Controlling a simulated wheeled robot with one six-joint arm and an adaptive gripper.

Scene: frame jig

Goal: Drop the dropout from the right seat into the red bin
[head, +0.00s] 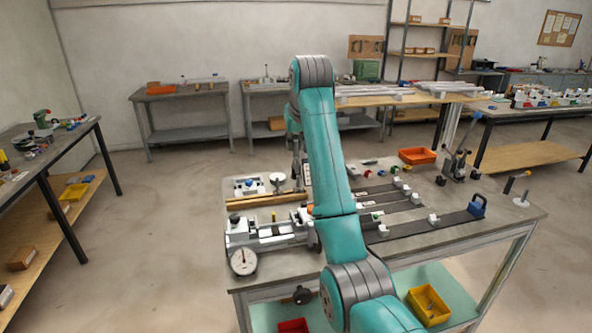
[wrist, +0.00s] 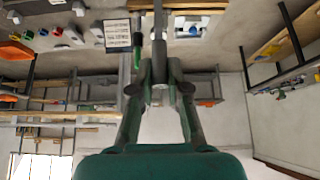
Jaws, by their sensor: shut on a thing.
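My gripper (wrist: 159,76) is shut on a slim grey piece, the dropout (wrist: 158,49), which shows between the fingertips in the wrist view. In the head view my gripper (head: 299,168) hangs over the back of the bench, partly hidden by my arm. A red bin (head: 293,326) shows at the bottom edge of the head view, low under the bench top and mostly cut off. White jig blocks (head: 268,233) stand on the bench at the left of my arm. I cannot tell which is the right seat.
An orange tray (head: 417,155) lies at the back of the bench. A round dial gauge (head: 243,261) stands at the front left. Dark rails with white blocks (head: 433,219) run to the right. A yellow bin (head: 429,305) sits on the lower shelf.

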